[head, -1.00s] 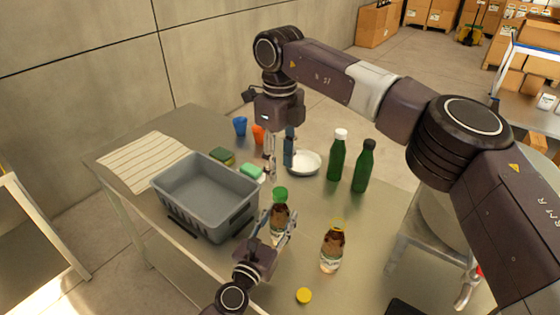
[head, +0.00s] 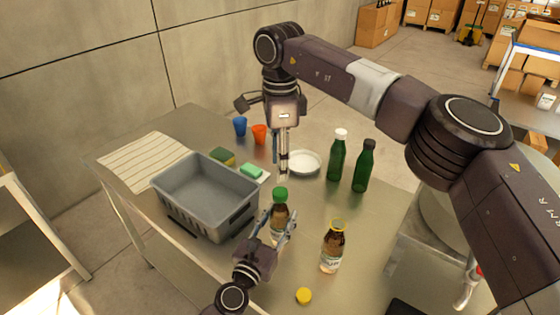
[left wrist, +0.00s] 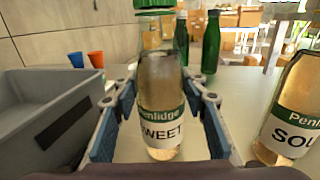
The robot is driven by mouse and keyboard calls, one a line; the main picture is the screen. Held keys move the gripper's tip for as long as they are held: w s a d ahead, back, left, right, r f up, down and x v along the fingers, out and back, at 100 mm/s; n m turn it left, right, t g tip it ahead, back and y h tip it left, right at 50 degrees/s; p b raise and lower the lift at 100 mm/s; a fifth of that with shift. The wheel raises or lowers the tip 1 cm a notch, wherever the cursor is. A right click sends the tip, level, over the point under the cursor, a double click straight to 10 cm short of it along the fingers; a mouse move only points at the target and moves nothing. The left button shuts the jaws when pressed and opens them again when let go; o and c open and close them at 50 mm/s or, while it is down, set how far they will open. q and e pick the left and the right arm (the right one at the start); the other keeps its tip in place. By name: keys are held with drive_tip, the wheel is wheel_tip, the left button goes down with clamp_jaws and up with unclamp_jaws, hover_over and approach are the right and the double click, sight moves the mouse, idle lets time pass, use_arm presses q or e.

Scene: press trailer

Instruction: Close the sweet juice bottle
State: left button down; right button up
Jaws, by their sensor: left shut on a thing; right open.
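The sweet juice bottle (head: 279,222) stands upright on the table, with amber juice and a green cap (head: 280,194) on its mouth. In the left wrist view its label (left wrist: 161,132) reads "WEET", and the cap's top is cut off by the frame edge. I cannot tell how tightly the cap sits. My left gripper (head: 279,228) is shut around the bottle's body. My right gripper (head: 281,168) is open and empty, pointing down above and behind the cap, apart from it.
A second juice bottle (head: 332,250) stands uncapped to the right, with a yellow cap (head: 303,296) lying nearby. A grey bin (head: 205,195) is left of the bottle. Behind are two green bottles (head: 338,157), a white bowl (head: 303,162), sponges (head: 250,171) and cups (head: 259,133).

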sight(280, 191)
wheel_tip(280, 191, down, 8)
drive_tip(key=shift+f, duration=0.1)
idle(0.4)
clamp_jaws()
drive_tip(key=m, duration=0.4)
drive_tip(key=shift+m, duration=0.4)
drive_tip(key=m, duration=1)
drive_tip(key=shift+o, duration=0.8)
unclamp_jaws()
